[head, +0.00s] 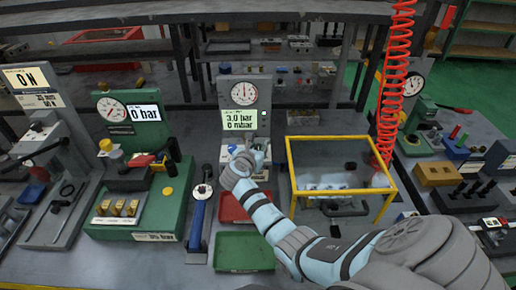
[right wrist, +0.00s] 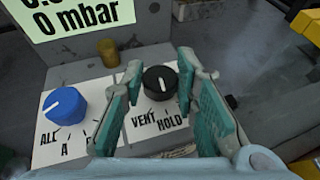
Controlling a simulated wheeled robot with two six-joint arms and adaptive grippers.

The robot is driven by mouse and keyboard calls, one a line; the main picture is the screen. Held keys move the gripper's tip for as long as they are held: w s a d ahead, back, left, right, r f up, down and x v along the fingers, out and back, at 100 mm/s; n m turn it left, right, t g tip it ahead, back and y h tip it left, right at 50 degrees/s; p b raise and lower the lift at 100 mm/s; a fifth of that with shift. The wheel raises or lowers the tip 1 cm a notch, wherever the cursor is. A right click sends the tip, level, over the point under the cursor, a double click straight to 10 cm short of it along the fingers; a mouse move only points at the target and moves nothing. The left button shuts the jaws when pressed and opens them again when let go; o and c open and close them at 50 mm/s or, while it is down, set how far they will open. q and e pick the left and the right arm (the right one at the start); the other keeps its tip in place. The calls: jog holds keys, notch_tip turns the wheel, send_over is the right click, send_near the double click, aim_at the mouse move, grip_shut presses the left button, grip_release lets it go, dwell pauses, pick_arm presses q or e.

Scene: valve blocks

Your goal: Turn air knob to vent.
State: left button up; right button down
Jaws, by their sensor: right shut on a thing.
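The black knob (right wrist: 160,82) with a white pointer line sits on a white panel in the right wrist view. Labels VENT and HOLD are printed below it; any other label is hidden by my fingers. My right gripper (right wrist: 158,95) has its teal fingers on either side of this knob and is shut on it. In the head view the right gripper (head: 245,157) is at the front of the grey test block (head: 245,82) and mostly covers the knob. A blue knob (right wrist: 64,106) with labels ALL and A is left of the black one. My left gripper does not show.
The block's display (head: 239,121) reads 3.0 bar and 0 mbar under a round gauge. A yellow frame (head: 340,138) stands close right of my right arm. A red tray and a green tray (head: 244,267) lie in front. A green station (head: 140,226) is at left.

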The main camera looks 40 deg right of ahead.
jog(key=shift+w+a+f+m+g+h+b, duration=0.1)
jog(key=shift+m+g+h+b, duration=0.15)
jog(key=shift+m+g+b, duration=0.2)
jog(key=shift+w+f+m+g+h+b, duration=0.1)
jog(key=shift+m+g+h+b, duration=0.2)
jog(key=shift+m+g, duration=0.2)
jog(key=m+g+b, duration=0.2)
jog(key=b, duration=0.2)
jog(key=m+g+h+b, duration=0.1)
jog(key=m+g+b, duration=0.1)
jog(key=b, duration=0.3)
jog(key=shift+w+f+m+g+h, duration=0.1)
jog(key=shift+m+g+h, duration=0.15)
jog(key=shift+g, duration=0.1)
jog(key=shift+r+g+b, duration=0.2)
jog(key=shift+g+b, duration=0.1)
jog(key=shift+b, duration=0.25)
jog(key=shift+m, duration=0.3)
jog(key=c, duration=1.2)
grip_release()
jog(key=shift+r, duration=0.1)
jog(key=shift+c, duration=0.2)
jog(key=v, duration=0.7)
jog(key=shift+a+r, duration=0.15)
jog(key=shift+a, duration=0.2)
jog(key=shift+d, duration=0.1)
